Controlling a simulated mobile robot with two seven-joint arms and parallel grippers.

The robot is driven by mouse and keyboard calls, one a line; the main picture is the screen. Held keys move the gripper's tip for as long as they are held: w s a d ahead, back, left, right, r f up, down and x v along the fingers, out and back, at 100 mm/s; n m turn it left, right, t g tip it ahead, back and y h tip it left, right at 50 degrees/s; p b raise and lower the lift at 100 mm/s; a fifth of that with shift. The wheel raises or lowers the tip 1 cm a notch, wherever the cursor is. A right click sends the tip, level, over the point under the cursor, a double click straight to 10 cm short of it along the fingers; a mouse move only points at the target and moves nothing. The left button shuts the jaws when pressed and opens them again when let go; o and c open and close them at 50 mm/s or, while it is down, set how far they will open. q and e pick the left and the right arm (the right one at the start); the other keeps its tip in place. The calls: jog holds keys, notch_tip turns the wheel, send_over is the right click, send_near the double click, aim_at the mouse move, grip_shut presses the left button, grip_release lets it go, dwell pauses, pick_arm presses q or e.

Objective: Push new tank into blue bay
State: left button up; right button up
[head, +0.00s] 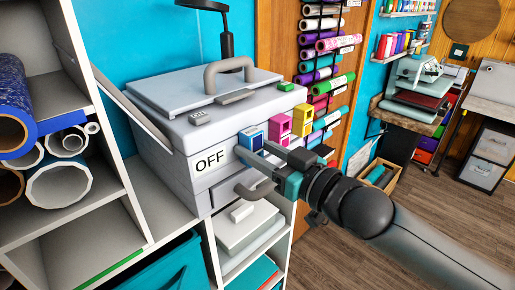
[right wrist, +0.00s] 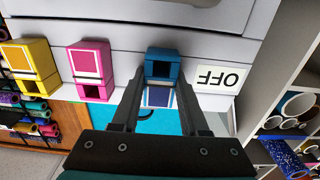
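The blue tank (head: 251,138) is at the front of a grey machine, just right of its OFF label. In the right wrist view the tank's framed face (right wrist: 158,97) lies between my fingers, in line with the blue bay (right wrist: 163,66). How deep it sits in the bay is hard to tell. My right gripper (head: 258,154) reaches in from the right, its fingers (right wrist: 160,82) close along both sides of the tank, and appears shut on it. My left gripper is out of view.
The grey machine (head: 170,128) stands on a white shelf unit. Magenta (head: 279,128) and yellow (head: 302,119) units sit beside the blue one. A drawer handle (head: 252,190) is just below my gripper. Open floor (head: 345,245) lies to the right.

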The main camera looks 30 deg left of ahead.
jog(key=o, duration=0.4)
jog(key=shift+o, duration=0.6)
jog(key=shift+s+a, duration=0.1)
jog(key=shift+c, duration=0.4)
jog(key=o, duration=0.4)
